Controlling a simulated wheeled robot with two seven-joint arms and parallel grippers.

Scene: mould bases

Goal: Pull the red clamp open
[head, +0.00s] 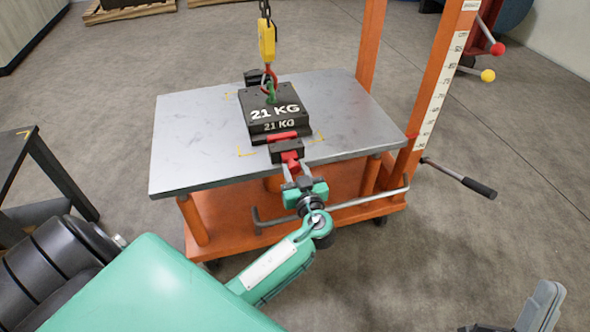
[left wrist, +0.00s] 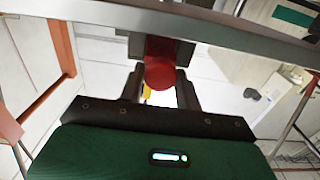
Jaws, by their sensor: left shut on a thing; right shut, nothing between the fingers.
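The red clamp (head: 290,157) sits at the table's near edge, against the front of the black mould base (head: 275,112) marked "21 KG". Its red part and dark body show. My left gripper (head: 294,169) reaches up to it, and its two fingers are shut on the red clamp's near end. In the left wrist view the round red end (left wrist: 160,72) of the clamp lies between the fingertips, under the table edge. My right gripper (head: 543,305) is shut and empty at the lower right, only partly in frame.
The mould base rests on a grey table top (head: 190,150) of an orange lift cart (head: 225,225). A yellow hook (head: 267,42) on a chain joins the green eye on the base. A second dark clamp (head: 257,76) is behind.

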